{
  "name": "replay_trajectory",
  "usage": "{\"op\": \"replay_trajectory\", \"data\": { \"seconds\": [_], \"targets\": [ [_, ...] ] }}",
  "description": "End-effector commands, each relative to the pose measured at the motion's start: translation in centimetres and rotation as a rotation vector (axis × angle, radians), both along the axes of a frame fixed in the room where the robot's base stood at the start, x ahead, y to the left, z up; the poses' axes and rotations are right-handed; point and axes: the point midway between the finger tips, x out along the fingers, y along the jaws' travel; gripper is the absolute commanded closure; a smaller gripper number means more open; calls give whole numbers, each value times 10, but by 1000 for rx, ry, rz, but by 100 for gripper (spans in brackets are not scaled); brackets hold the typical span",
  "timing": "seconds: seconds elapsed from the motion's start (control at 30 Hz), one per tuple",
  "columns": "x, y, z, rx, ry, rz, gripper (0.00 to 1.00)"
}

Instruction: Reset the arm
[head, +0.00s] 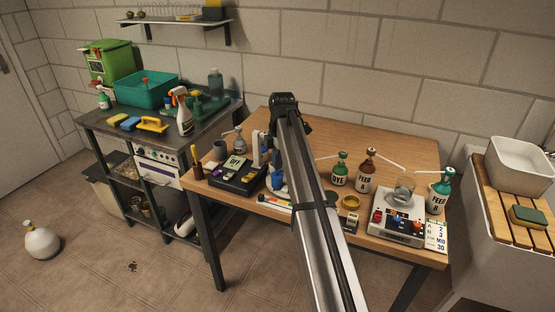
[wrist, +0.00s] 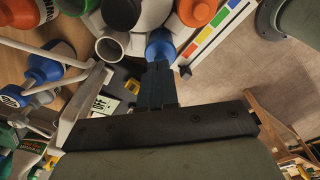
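My arm (head: 312,215) reaches up over the wooden table in the head view, with its dark elbow joint near the table's back edge. My gripper (wrist: 157,82) shows in the wrist view as two dark blue fingers side by side with no clear gap between them. Nothing is visibly held. A round blue thing (wrist: 160,44) lies just past the fingertips in that view; I cannot tell whether they touch. In the head view the gripper is not clearly visible among the arm and the things on the table.
The table (head: 320,125) holds a DYE bottle (head: 340,171), a FEED A bottle (head: 367,172), a FEED B bottle (head: 438,194), a white device with a glass vessel (head: 404,190) and a black device (head: 237,173). A sink (head: 519,165) stands right. The table's back is clear.

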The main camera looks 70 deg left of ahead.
Motion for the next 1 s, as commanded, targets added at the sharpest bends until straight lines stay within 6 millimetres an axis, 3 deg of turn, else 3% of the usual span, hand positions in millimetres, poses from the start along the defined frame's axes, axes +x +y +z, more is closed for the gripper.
{"op": "replay_trajectory", "data": {
  "seconds": [0.47, 1.0],
  "targets": [
    [0, 0, -12, 0, 0, 0, 100],
    [0, 0, -9, 0, 0, 0, 100]
  ]
}}
